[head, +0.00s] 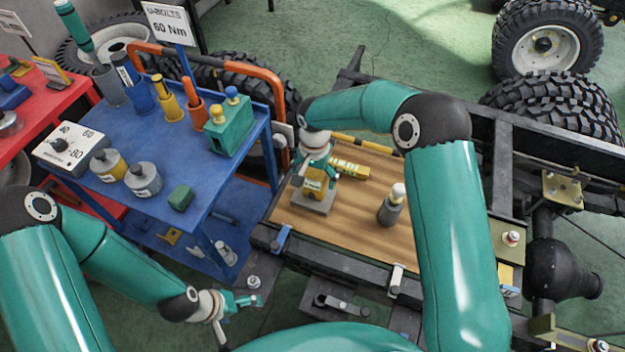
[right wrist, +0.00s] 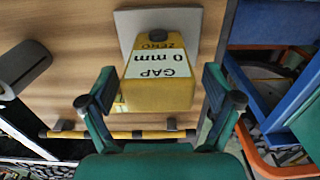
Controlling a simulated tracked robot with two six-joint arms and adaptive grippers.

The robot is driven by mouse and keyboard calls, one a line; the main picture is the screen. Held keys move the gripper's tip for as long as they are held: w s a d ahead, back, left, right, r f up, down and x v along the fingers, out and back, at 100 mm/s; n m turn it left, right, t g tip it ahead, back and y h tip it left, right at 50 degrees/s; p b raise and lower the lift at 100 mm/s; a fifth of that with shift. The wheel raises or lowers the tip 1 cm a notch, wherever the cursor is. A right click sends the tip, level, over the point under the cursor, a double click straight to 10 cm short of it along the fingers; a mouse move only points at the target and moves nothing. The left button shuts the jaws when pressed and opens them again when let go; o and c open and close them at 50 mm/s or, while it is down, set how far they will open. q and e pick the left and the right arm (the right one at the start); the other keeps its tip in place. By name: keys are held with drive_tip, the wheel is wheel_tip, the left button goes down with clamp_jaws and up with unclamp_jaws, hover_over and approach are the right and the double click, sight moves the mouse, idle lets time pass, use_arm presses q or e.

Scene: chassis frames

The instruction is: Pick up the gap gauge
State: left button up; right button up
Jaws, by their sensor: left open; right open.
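The gap gauge (head: 315,188) is a yellow block on a grey plate (head: 311,204), standing on the wooden board (head: 350,222). In the right wrist view the gauge (right wrist: 160,85) shows the label "GAP 0 mm ZERO". My right gripper (head: 314,168) is above and around it in the head view. In the right wrist view its open fingers (right wrist: 158,98) are on either side of the gauge, with a visible space at each side. My left gripper (head: 243,300) is open and empty, low at the front, left of the board.
A dark bottle with a pale cap (head: 389,208) stands right of the gauge. A yellow marked block (head: 348,169) lies behind it. A blue cart (head: 190,158) with cups, cans and a teal box (head: 230,127) is at the left. The dark chassis frame (head: 475,140) borders the board.

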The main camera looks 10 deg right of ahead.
drive_tip(key=shift+f, duration=0.4)
drive_tip(key=shift+c, duration=0.3)
drive_tip(key=c, duration=1.3)
drive_tip(key=shift+r, duration=0.15)
